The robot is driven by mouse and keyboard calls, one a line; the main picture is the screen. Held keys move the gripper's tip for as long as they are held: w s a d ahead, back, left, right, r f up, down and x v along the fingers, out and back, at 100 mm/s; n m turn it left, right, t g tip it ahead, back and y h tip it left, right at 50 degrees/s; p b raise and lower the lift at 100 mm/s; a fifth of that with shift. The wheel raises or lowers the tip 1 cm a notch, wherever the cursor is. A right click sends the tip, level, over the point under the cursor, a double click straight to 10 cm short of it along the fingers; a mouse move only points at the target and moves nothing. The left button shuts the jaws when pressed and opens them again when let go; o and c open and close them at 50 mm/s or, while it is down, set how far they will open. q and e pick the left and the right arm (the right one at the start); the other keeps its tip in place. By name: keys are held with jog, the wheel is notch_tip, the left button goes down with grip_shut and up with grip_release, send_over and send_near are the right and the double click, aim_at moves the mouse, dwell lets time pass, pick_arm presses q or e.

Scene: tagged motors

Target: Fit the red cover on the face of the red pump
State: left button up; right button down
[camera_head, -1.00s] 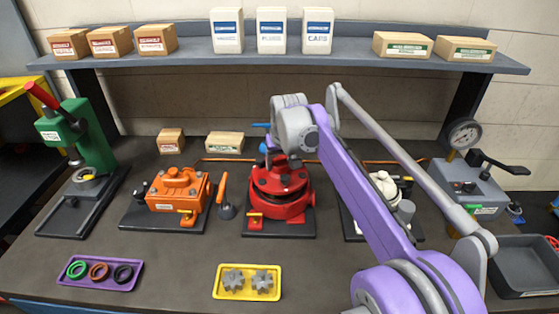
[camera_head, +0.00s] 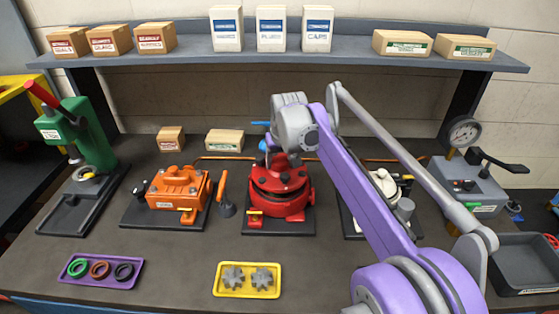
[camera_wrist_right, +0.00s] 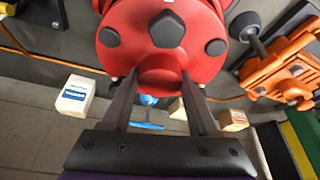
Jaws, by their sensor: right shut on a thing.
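The red pump (camera_head: 290,211) stands on a dark base plate near the middle of the bench. The red cover (camera_head: 279,180) is over its top face, with a dark band showing between cover and pump body. I cannot tell whether they touch. My right gripper (camera_head: 279,158) comes from above and is shut on the cover; the arm hides part of it. In the right wrist view the fingers (camera_wrist_right: 157,76) reach to the near edge of the red cover (camera_wrist_right: 160,55), which has dark round and five-sided patches. My left gripper is not in view.
An orange housing (camera_head: 178,188) and an orange-handled tool (camera_head: 225,195) stand left of the pump. A pale unit (camera_head: 385,187) is on the right, partly behind my arm. A yellow tray (camera_head: 247,293) with gears and a purple tray (camera_head: 100,282) with rings lie in front.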

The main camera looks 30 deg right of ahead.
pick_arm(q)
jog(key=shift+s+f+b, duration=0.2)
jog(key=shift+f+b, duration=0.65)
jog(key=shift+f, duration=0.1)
pick_arm(e)
jog(key=shift+f, duration=1.85)
jog(key=shift+c, duration=0.4)
grip_release()
jog(key=shift+r+p, duration=2.15)
jog(key=shift+r, duration=0.95)
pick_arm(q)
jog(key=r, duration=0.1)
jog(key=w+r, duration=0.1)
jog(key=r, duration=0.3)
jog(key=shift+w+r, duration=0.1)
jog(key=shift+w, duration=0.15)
pick_arm(e)
jog(key=shift+f, duration=0.1)
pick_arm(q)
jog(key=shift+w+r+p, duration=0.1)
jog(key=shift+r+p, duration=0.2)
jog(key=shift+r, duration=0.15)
pick_arm(e)
jog(key=v, duration=1.1)
